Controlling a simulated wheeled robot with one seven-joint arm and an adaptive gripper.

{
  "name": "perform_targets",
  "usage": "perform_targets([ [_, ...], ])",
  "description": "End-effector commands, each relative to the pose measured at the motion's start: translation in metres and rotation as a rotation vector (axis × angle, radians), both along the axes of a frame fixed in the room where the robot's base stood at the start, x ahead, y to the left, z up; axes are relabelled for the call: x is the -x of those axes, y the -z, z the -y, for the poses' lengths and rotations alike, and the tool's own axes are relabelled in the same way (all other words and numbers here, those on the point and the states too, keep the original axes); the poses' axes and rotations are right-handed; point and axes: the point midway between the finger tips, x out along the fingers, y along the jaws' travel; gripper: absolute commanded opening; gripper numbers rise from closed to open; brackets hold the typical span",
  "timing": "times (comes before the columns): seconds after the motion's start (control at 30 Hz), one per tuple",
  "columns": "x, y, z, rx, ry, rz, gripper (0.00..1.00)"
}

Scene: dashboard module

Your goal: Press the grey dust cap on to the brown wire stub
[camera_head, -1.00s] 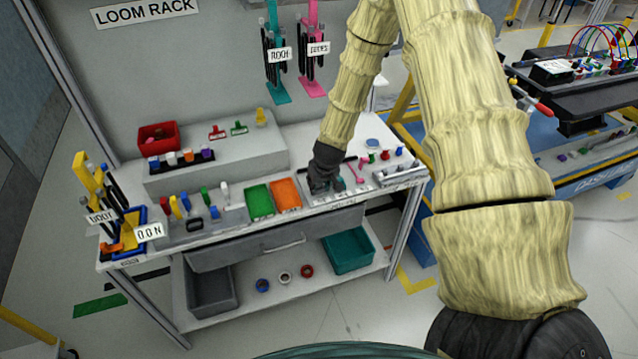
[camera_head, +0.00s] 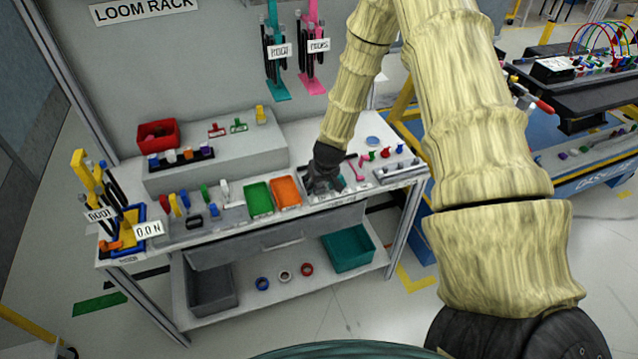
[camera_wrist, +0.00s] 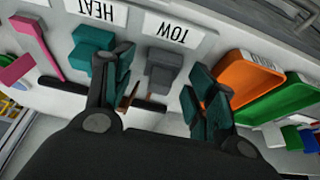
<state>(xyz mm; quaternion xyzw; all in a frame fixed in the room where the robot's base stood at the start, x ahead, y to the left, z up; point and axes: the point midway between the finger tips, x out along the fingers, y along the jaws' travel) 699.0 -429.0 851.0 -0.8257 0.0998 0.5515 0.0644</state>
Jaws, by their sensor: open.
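My gripper (camera_wrist: 157,88) is open in the wrist view, its two teal-padded fingers spread above the tray at the front of the bench. It also shows in the head view (camera_head: 324,186), dark and low over the tray. A small thin brown piece (camera_wrist: 128,97), perhaps the brown wire stub, shows beside the left finger. I see no contact between the fingers and the grey block. The stub's lower end is hidden.
A teal block (camera_wrist: 91,47) and a pink part (camera_wrist: 20,66) lie left of the fingers in the wrist view. An orange bin (camera_wrist: 247,84) and a green bin (camera_wrist: 284,98) stand close on the right. A grey rail (camera_head: 400,171) is at the bench's right end.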

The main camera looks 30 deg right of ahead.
Motion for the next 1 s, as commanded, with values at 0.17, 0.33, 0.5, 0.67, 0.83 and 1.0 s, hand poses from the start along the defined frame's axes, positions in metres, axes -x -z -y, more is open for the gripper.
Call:
perform_targets([
  [0.17, 0.002, -0.008, -0.001, 0.000, 0.000, 0.001, 0.56],
  [0.33, 0.010, -0.027, -0.003, 0.001, -0.001, 0.002, 0.56],
  [0.5, 0.018, -0.049, -0.005, 0.001, -0.002, 0.002, 0.56],
  [0.67, 0.027, -0.070, -0.007, 0.001, -0.001, 0.002, 0.56],
  [0.83, 0.035, -0.090, -0.009, 0.001, -0.001, 0.002, 0.56],
  [1.0, 0.041, -0.103, -0.010, 0.000, 0.000, 0.000, 0.56],
])
